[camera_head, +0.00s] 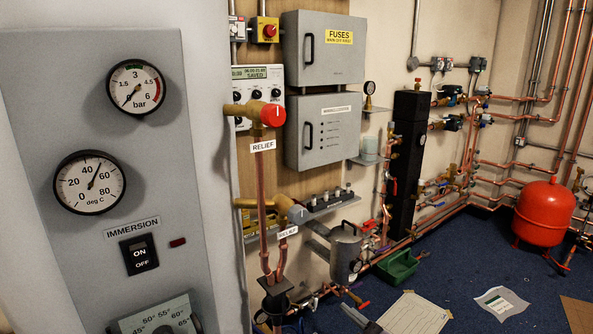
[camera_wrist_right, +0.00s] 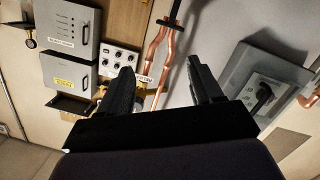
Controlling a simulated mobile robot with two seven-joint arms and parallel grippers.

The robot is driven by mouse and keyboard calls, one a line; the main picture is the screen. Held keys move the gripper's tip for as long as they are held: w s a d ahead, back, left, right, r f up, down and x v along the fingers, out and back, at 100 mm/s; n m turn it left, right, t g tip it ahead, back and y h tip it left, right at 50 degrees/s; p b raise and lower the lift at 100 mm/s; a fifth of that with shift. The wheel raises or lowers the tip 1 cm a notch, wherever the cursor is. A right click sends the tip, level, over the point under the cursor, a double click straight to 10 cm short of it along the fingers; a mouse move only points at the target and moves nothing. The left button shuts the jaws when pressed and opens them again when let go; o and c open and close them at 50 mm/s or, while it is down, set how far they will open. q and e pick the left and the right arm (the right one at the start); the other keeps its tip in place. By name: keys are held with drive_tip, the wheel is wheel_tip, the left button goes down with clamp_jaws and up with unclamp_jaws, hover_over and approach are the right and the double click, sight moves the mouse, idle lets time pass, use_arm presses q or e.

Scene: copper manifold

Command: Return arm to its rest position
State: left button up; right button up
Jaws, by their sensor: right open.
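My right gripper (camera_wrist_right: 160,90) shows in the right wrist view, open, with its two dark fingers apart. The space between the fingers is empty. Behind it, farther off, are copper pipes (camera_wrist_right: 158,58) and the white RELIEF label (camera_wrist_right: 146,77), partly hidden by the left-hand finger. I cannot tell the exact distance to the pipes. Neither gripper shows clearly in the head view. There, the red-capped relief valve (camera_head: 272,115) sits on its copper pipe above the RELIEF label (camera_head: 263,146).
A grey panel with gauges (camera_head: 133,86) and an immersion switch (camera_head: 139,254) stands close at the left. Grey fuse boxes (camera_head: 323,48) hang on the wall.

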drive_tip(key=s+d+f+m+g+h, duration=0.1)
drive_tip(key=s+d+f+m+h, duration=0.2)
drive_tip(key=s+d+f, duration=0.3)
drive_tip(key=s+d+f+m+g+h, duration=0.2)
drive_tip(key=s+d+f+m, duration=0.4)
drive_tip(key=s+f, duration=0.8)
drive_tip(key=shift+s+d+h, duration=0.4)
drive_tip(key=shift+s+h, duration=0.2)
drive_tip(key=shift+s, duration=0.1)
